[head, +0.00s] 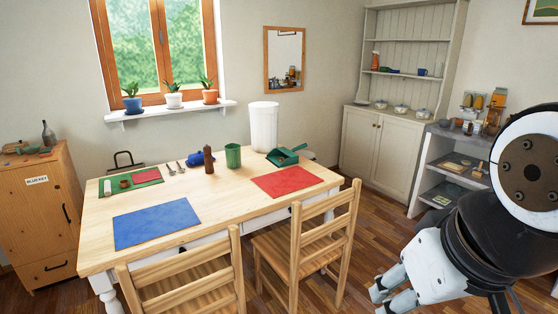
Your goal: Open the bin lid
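My gripper (380,300) is at the bottom right, low in front of the table's right side and well away from the bin. Its two pale fingers look apart, with nothing seen between them; the lower one is partly cut off by the picture edge.
The table (215,205) holds blue (157,223) and red (287,181) mats, a green cup (233,155), a brown bottle (208,160) and a green dustpan (287,156) beside the bin. Two chairs (310,240) block the front. Open floor (375,210) lies right of the table, before the cupboard (380,150).

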